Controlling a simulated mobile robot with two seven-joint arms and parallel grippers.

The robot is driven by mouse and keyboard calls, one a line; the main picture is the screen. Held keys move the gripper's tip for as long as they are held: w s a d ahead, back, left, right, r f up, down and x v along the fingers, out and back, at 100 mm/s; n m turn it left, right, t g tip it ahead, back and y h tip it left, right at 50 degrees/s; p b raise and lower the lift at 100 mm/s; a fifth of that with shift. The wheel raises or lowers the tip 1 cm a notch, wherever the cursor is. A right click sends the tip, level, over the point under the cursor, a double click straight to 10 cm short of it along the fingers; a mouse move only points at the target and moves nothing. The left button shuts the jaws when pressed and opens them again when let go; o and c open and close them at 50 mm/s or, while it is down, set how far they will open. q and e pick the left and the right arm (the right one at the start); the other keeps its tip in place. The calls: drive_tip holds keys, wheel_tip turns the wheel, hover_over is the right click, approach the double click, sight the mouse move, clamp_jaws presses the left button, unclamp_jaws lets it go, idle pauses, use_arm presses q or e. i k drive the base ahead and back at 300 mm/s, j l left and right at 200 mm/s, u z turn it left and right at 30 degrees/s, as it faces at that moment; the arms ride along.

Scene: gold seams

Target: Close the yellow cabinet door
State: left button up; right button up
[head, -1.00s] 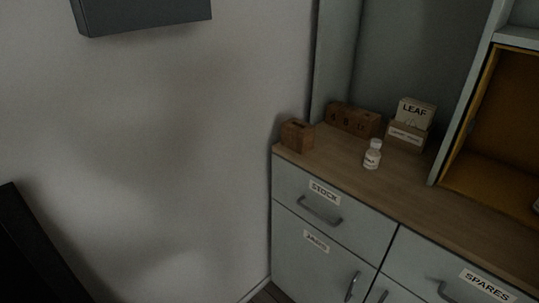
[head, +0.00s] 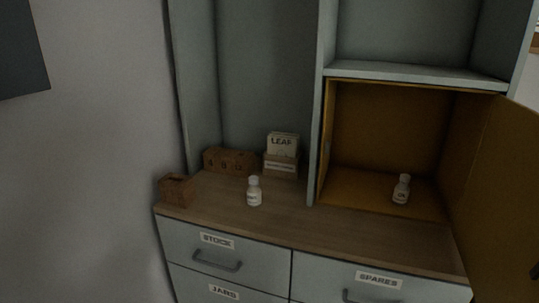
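The yellow cabinet (head: 385,125) is an open compartment in the pale green unit, at the right of the head view. Its yellow door (head: 497,190) stands open, swung out at the right side of the compartment. The door's right part runs out of the frame. A small white bottle with a label (head: 401,191) stands inside on the compartment floor. A small dark shape, too dim to identify, shows at the right edge beside the door. Neither of my grippers is in view.
A wooden counter (head: 300,221) runs below, holding a white bottle (head: 254,192), a wooden box (head: 177,190), wooden blocks (head: 229,161) and a LEAF card box (head: 282,146). Drawers labelled STOCK (head: 217,252) and SPARES (head: 379,289) are shut beneath. A wall is at left.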

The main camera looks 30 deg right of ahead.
sight(494, 228)
drive_tip(key=k+l, duration=0.85)
drive_tip(key=l, duration=0.25)
drive_tip(key=z, duration=0.35)
drive_tip(key=k+l+z, duration=0.1)
drive_tip(key=z, duration=0.25)
drive_tip(key=l+z, duration=0.2)
drive_tip(key=z, duration=0.15)
